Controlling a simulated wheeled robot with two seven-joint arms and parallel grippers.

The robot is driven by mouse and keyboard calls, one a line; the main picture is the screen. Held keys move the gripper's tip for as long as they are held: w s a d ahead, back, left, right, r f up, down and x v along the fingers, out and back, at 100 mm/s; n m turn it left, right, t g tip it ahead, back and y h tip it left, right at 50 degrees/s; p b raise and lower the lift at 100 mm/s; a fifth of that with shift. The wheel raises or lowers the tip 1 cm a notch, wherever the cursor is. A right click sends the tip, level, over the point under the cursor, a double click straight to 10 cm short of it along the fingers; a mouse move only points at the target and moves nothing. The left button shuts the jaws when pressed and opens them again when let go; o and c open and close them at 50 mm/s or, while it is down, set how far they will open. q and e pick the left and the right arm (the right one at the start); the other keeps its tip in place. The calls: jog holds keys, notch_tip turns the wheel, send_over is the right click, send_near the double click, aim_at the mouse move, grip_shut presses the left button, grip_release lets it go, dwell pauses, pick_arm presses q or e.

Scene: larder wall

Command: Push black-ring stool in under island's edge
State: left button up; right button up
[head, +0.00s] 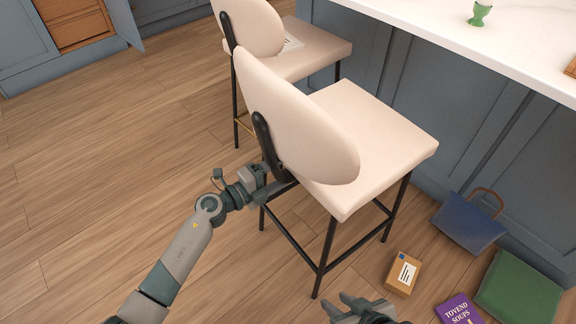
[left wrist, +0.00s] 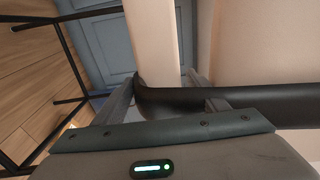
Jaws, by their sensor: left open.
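The black-ring stool (head: 385,135) is the nearer of two cream stools. It stands upright with black legs and black foot bars, its seat towards the island and its back towards me. The white island edge (head: 440,45) runs beyond it at the upper right. My left gripper (head: 280,187) is at the base of the stool's backrest. In the left wrist view the open fingers (left wrist: 165,92) lie either side of the black back bracket (left wrist: 185,102); contact cannot be told. My right gripper (head: 345,303) is open and empty at the bottom, right of the stool's front leg.
A second cream stool (head: 325,52) with a brass foot bar stands behind, a pale item on its seat. Floor at left is clear.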

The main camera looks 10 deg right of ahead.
pick_arm(q)
jog(key=shift+w+d+r, duration=0.1)
jog(key=shift+d+r, duration=0.05)
jog(key=shift+d, duration=0.1)
jog(key=shift+d, duration=0.1)
grip_shut()
jog(key=shift+f, duration=0.2)
jog(key=shift+f, duration=0.1)
dwell(0.4)
jog(key=shift+d, duration=0.1)
